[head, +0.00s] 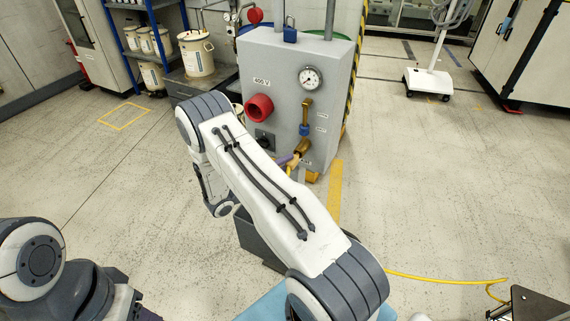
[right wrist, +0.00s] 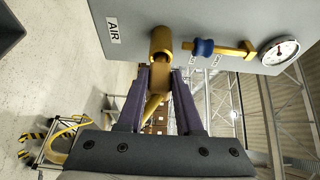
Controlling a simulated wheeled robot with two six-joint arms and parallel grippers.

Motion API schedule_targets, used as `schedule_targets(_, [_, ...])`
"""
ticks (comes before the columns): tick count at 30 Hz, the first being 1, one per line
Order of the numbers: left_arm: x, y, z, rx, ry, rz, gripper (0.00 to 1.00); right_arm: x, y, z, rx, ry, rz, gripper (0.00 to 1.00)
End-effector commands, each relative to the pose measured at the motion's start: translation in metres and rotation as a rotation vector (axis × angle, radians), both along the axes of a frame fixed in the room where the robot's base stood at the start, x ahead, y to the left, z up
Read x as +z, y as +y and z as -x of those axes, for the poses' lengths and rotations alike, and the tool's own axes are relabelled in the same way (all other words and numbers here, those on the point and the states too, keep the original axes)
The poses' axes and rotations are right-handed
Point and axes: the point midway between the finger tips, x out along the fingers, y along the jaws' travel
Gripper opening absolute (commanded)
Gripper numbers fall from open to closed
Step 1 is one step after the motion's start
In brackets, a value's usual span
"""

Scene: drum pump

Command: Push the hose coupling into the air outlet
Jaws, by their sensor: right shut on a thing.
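The brass air outlet (head: 302,146) sticks out low on the front of the grey cabinet. In the right wrist view the outlet (right wrist: 161,42) is beside the AIR label. My right gripper (right wrist: 160,75) is shut on the brass hose coupling (right wrist: 159,82), with one purple finger on each side. The coupling is in line with the outlet and its front end is at the outlet's mouth. I cannot tell how deep it sits. The yellow hose (right wrist: 152,105) hangs from the coupling. In the head view my right arm partly covers the gripper (head: 291,160). My left gripper does not show.
The grey cabinet (head: 284,60) carries a gauge (head: 311,78), a red socket (head: 259,107) and a blue-handled brass valve (head: 304,129) above the outlet. Yellow hose (head: 440,281) runs across the floor at the right. The floor right of the cabinet is mostly clear.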

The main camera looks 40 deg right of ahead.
Motion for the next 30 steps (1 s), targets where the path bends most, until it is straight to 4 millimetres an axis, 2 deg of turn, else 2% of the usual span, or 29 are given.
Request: schedule_targets(30, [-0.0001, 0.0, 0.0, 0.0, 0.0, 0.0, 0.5, 0.0001, -0.0092, -0.0039, 0.0, 0.0, 0.001, 0.0])
